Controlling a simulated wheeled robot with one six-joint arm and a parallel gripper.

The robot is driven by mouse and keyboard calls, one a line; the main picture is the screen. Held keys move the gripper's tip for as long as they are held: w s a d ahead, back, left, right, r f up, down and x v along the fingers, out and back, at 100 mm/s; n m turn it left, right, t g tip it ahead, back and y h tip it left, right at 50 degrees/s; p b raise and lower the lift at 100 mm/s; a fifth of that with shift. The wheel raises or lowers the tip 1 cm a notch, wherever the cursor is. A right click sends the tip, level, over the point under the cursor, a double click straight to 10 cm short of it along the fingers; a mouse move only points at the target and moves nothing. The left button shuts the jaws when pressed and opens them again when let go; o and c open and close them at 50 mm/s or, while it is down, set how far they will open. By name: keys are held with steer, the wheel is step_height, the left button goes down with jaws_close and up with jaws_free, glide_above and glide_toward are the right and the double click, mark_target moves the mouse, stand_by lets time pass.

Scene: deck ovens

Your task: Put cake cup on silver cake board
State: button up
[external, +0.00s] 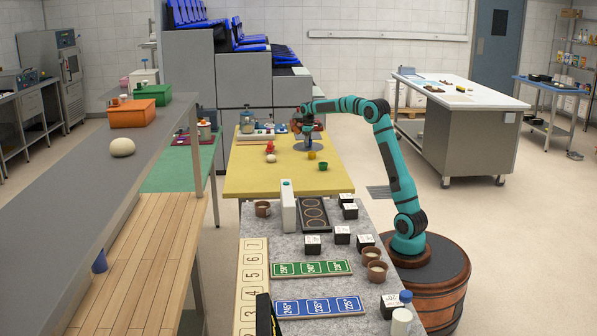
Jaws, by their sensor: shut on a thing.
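My gripper (306,133) is at the far end of the outstretched teal arm, above the yellow table. It is small and dark in this view. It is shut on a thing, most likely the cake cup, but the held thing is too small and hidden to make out. A grey round disc, which looks like the silver cake board (311,147), lies on the table just below my gripper. I cannot tell whether the held thing touches it.
A small yellow cup (311,155) and a green cup (323,167) stand in front of the disc. A red item (270,147) and a pale ball (271,158) lie to its left. A tray with a jar (247,122) is at the back left. The yellow table's front (260,187) is clear.

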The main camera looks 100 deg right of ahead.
steer(key=shift+f, duration=0.1)
steer(key=o, duration=0.9)
steer(key=shift+o, duration=0.2)
step_height(320, 180, up, 12)
steer(key=shift+a+r, duration=0.1)
steer(key=shift+r, duration=0.1)
